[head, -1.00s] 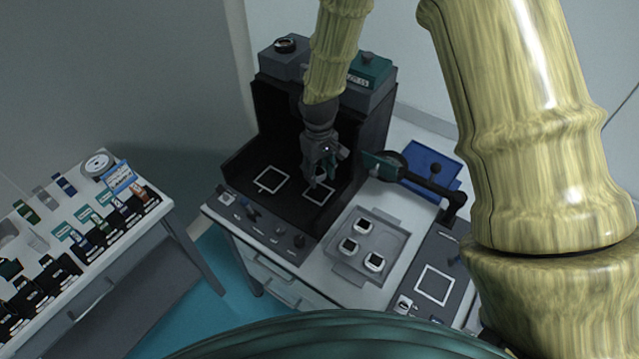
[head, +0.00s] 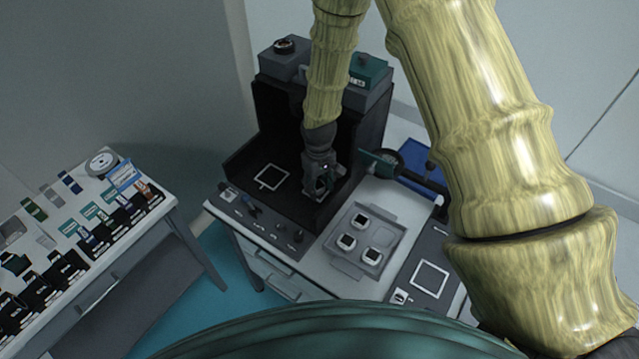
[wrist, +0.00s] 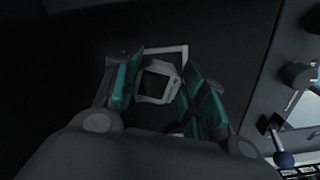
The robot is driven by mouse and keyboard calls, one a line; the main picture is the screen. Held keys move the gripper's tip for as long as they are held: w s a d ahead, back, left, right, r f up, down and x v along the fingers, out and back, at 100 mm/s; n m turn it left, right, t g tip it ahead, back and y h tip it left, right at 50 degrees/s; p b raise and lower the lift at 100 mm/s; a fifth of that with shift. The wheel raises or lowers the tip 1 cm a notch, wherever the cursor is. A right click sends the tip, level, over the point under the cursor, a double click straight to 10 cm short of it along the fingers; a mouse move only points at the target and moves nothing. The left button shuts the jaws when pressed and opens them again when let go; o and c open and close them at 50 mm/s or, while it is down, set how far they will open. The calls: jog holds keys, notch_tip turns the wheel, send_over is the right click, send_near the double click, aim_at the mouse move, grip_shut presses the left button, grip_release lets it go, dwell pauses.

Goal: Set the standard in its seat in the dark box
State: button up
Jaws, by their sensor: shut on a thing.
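My gripper (wrist: 155,88) is inside the dark box (head: 283,117), low over the right-hand white square outline on its floor. In the wrist view its teal fingers are shut on the standard (wrist: 158,84), a white-rimmed block with a dark face. The standard lies within or just above the white outline (wrist: 165,50); I cannot tell whether it touches the floor. In the head view the gripper (head: 320,188) hides most of that outline and the standard. The left-hand white outline (head: 271,177) in the box is empty.
A dark jointed arm with a teal head (head: 378,162) stands close to the box's right. Knobs (head: 298,236) line the front panel.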

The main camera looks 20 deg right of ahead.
aim_at(319, 188)
jog(key=o, duration=1.1)
jog(key=shift+f, duration=0.15)
jog(key=shift+c, duration=0.2)
notch_tip(319, 188, up, 12)
jog(key=b, duration=0.4)
jog(key=shift+r, duration=0.2)
